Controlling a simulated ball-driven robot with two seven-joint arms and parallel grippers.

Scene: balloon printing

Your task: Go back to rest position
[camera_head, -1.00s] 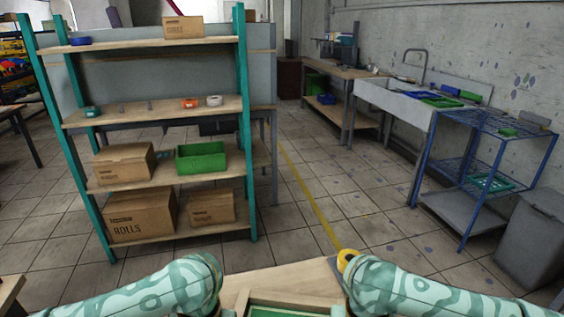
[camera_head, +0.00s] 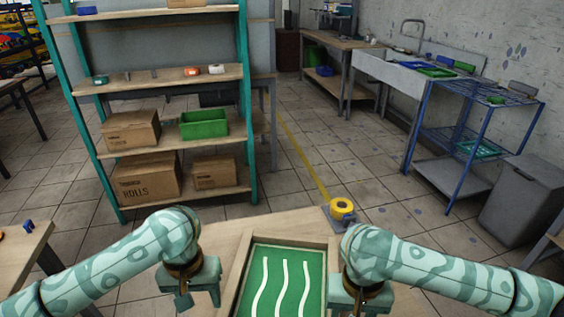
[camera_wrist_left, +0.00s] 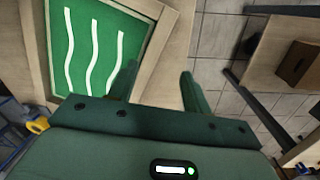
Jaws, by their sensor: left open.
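My left gripper (camera_head: 183,299) is at the lower left of the head view, beside the left edge of a wooden frame with a green panel (camera_head: 272,285) and white wavy lines. In the left wrist view its two fingers (camera_wrist_left: 158,85) stand apart with nothing between them. The green panel (camera_wrist_left: 85,50) also shows there, to the left of the fingers. My right gripper (camera_head: 357,300) is at the right side of the frame in the head view; its fingers are cut off or hidden, so its opening does not show.
A yellow tape roll (camera_head: 342,207) sits at the table's far corner. Beyond stands a shelf (camera_head: 160,78) with cardboard boxes (camera_head: 146,180) and a green crate (camera_head: 204,125). A blue rack (camera_head: 470,140) and a grey bin (camera_head: 519,200) are at the right. Tiled floor between is open.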

